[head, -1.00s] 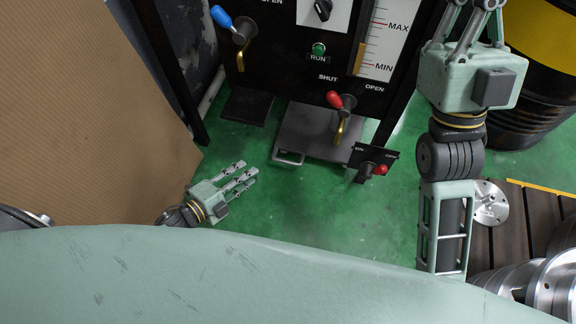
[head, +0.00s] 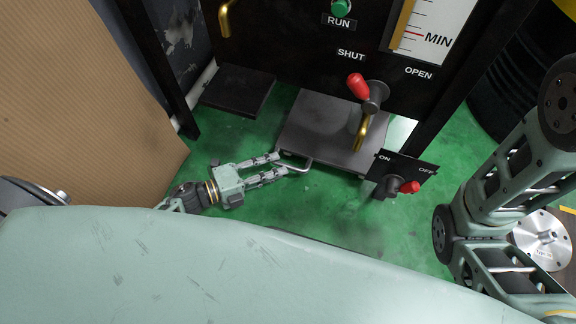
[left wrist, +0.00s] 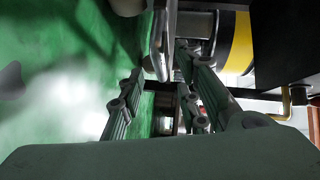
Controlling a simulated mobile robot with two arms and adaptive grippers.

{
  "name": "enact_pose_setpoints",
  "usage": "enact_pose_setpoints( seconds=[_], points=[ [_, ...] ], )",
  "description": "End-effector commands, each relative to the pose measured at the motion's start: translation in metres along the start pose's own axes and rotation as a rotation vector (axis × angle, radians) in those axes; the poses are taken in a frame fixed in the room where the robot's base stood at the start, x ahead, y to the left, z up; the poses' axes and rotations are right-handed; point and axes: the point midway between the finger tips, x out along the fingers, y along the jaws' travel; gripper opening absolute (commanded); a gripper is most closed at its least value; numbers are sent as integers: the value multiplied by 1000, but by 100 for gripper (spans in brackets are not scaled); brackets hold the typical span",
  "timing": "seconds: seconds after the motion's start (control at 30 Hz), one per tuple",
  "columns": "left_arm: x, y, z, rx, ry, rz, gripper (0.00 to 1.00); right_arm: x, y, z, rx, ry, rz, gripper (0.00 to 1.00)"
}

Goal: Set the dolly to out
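The dolly (head: 315,130) is a flat dark grey plate low on the green floor, at the foot of the black fixture panel. Its metal bar handle (head: 297,168) sticks out at the front left corner. My left gripper (head: 281,166) is low over the floor with its fingers pointing right, its tips at the left end of the handle. Its fingers are apart. In the left wrist view the handle (left wrist: 159,45) shows ahead, between the lines of the two fingers (left wrist: 160,92); I see no grip on it. My right gripper is out of view.
A red-handled SHUT/OPEN valve (head: 359,87) with a brass spout hangs over the dolly. An ON/OFF switch plate (head: 402,172) with a red knob stands to its right. A dark plate (head: 238,92) lies left, cardboard (head: 85,110) farther left. Green floor is clear in front.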

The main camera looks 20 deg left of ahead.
Motion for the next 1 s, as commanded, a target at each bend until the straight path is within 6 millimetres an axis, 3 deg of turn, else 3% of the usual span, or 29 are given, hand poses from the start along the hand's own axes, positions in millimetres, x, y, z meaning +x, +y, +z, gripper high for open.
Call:
enact_pose_setpoints(
  seconds=[0.1,0.3,0.63,1.0],
  points=[
    [22,2,0,2,2,-4,31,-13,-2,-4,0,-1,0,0],
    [42,2,1,1,0,-1,31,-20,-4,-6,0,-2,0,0],
    [46,0,0,0,-1,0,31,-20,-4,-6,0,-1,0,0],
    [45,2,0,-1,-2,4,0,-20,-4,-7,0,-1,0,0]
  ],
)
